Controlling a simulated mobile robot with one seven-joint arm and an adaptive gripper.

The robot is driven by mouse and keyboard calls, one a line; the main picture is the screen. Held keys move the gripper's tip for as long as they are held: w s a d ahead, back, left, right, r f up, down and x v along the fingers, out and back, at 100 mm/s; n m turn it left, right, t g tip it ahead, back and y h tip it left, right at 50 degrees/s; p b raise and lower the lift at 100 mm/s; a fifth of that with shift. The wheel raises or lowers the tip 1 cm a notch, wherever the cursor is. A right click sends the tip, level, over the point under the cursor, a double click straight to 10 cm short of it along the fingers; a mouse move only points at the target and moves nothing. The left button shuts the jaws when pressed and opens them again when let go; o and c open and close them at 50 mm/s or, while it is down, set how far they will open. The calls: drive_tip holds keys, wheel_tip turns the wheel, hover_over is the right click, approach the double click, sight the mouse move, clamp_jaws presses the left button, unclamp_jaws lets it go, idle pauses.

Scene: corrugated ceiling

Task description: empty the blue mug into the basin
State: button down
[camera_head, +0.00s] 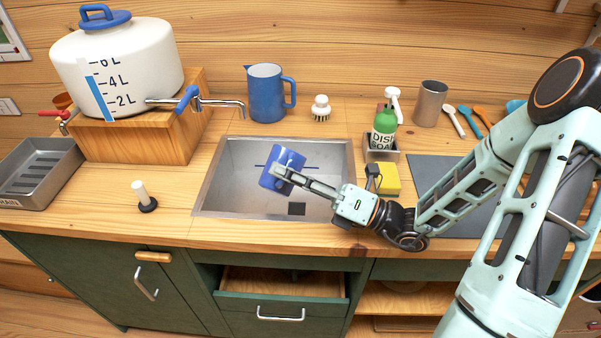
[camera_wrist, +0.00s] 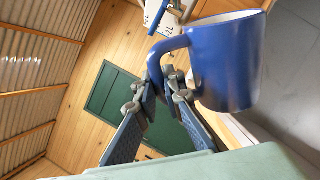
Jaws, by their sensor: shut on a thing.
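The blue mug (camera_head: 287,158) is over the grey metal basin (camera_head: 232,182), apart from the basin's side walls in the head view. It looks tilted, but I cannot tell by how much. My gripper (camera_head: 281,173) reaches in from the right. In the wrist view my gripper (camera_wrist: 168,86) is shut on the handle of the blue mug (camera_wrist: 226,65). A sliver of the mug's pale inside shows at its rim. Its contents are hidden, and no liquid shows in the basin.
A white water dispenser (camera_head: 125,62) stands on a wooden block (camera_head: 140,140), its spout reaching toward the basin. A blue jug (camera_head: 265,95) and a brush (camera_head: 320,108) stand behind. A green soap bottle (camera_head: 384,125) and yellow sponge (camera_head: 389,180) are right of the basin. A drawer (camera_head: 282,295) is open below.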

sight(292, 155)
drive_tip(key=shift+w+r, duration=0.1)
drive_tip(key=shift+r, duration=0.15)
drive_tip(key=shift+w+d+m+t+b, duration=0.2)
drive_tip(key=shift+m+t, duration=0.1)
drive_tip(key=shift+m, duration=0.4)
drive_tip(key=shift+w+d+m+t+b, duration=0.1)
drive_tip(key=shift+w+m+t+b, duration=0.15)
drive_tip(key=shift+m, duration=0.45)
drive_tip(key=shift+w+d+r+m+t+p, duration=0.15)
drive_tip(key=shift+w+r+m+t, duration=0.15)
drive_tip(key=shift+m, duration=0.25)
drive_tip(key=shift+w+d+r+m+t+p, duration=0.15)
drive_tip(key=shift+r+m+t, duration=0.2)
drive_tip(key=shift+m, duration=0.2)
drive_tip(key=shift+w+p, duration=0.2)
drive_tip(key=shift+p, duration=0.1)
drive_tip(key=shift+w+d+m+p, duration=0.2)
drive_tip(key=shift+m+p, duration=0.1)
drive_tip(key=shift+m, duration=0.2)
drive_tip(key=shift+w+d+f+m+t+p, duration=0.15)
drive_tip(key=shift+w+d+m+t+p, duration=0.2)
drive_tip(key=shift+w+m+t+p, duration=0.5)
drive_tip(key=shift+w+d+r+m+t+h+p, duration=0.3)
drive_tip(key=shift+w+m+p, duration=0.2)
drive_tip(key=shift+m+p, duration=0.75)
drive_tip(key=shift+w+d+r+m+t+h+p, duration=0.2)
drive_tip(key=shift+w+d+r+m+t+p, duration=0.35)
drive_tip(key=shift+p, duration=1.2)
